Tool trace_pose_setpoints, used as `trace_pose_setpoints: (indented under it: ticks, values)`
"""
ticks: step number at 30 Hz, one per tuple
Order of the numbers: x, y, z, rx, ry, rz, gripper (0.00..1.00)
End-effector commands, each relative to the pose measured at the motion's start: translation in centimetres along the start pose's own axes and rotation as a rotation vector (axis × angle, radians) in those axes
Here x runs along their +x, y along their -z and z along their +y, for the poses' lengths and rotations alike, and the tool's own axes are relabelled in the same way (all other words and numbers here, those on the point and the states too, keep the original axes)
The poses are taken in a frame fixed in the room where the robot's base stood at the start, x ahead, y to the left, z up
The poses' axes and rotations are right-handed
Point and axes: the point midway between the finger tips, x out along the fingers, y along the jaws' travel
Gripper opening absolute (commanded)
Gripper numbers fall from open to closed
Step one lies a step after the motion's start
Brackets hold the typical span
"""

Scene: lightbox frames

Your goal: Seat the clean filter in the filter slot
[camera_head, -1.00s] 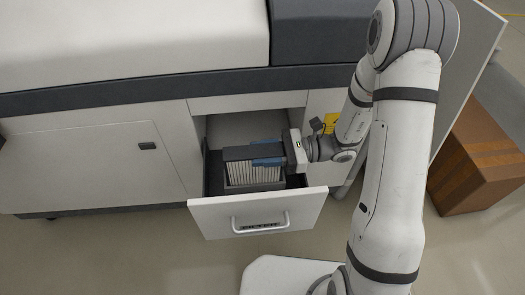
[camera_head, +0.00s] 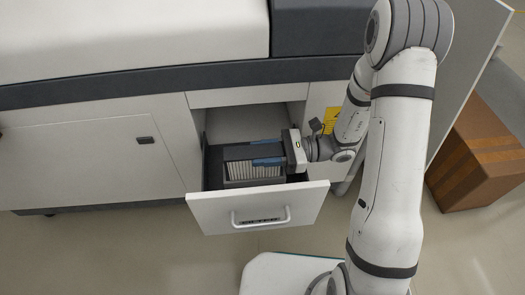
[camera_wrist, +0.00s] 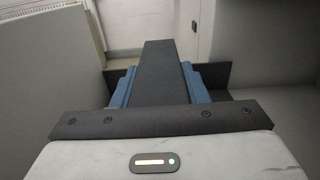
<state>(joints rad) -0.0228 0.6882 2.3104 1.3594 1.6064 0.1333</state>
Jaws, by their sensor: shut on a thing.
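The clean filter (camera_head: 240,170) has white pleats and a dark grey top frame. It sits upright inside the open drawer, its lower part hidden behind a grey edge in the drawer (camera_head: 255,184) that looks like the filter slot's front wall. My gripper (camera_head: 267,152) reaches in from the right with its blue fingers on both sides of the filter's dark top. In the wrist view the filter's dark top bar (camera_wrist: 160,90) lies between the blue fingers. The slot's inside and the filter's bottom are hidden, so I cannot tell whether it touches the bottom.
The drawer front (camera_head: 255,208) with its handle is pulled out from the white machine (camera_head: 80,165). A yellow label (camera_head: 331,114) is on the cabinet right of the opening. A brown box (camera_head: 480,155) stands on the floor at the right. The floor before the drawer is partly clear.

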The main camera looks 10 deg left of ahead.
Motion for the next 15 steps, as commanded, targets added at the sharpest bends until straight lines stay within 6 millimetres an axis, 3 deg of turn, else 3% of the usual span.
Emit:
trace_pose_setpoints:
  ticks: [6,7,15]
  values:
    - [-0.01,0.61,0.0,-0.001,0.0,0.0,0.0]
    - [-0.01,0.53,-0.01,-0.001,0.0,0.0,0.41]
    - [0.0,0.5,0.0,-0.001,0.0,0.0,0.63]
